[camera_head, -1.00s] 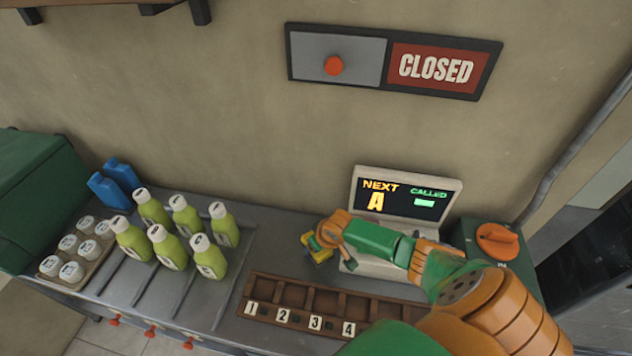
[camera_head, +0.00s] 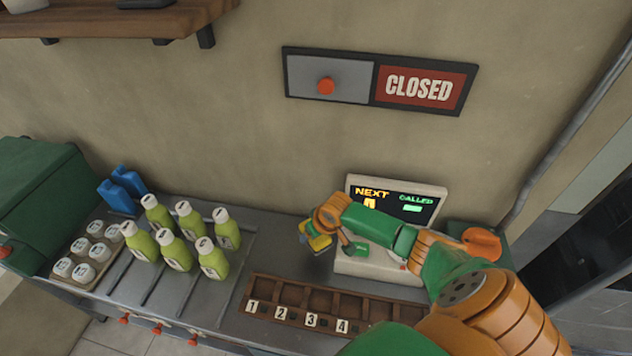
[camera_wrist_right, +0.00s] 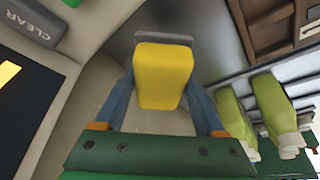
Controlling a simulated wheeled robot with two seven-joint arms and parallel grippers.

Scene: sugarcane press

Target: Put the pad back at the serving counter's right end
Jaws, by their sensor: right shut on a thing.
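The yellow pad (camera_wrist_right: 163,75) is between the fingers of my right gripper (camera_wrist_right: 163,85) in the right wrist view. It also shows small and partly hidden in the head view (camera_head: 320,242), where my right gripper (camera_head: 316,238) is shut on it, left of the order display (camera_head: 350,265). The pad appears to be above the grey metal counter (camera_head: 272,245). My right forearm crosses in front of the display and covers part of the counter's right end. My left gripper is not in view.
Several green bottles (camera_head: 173,250) and a tray of white cups (camera_head: 82,278) stand at the left. A numbered wooden rack (camera_head: 290,312) lies along the front. A green box with an orange knob (camera_head: 482,243) is at the right. Bare counter shows between bottles and display.

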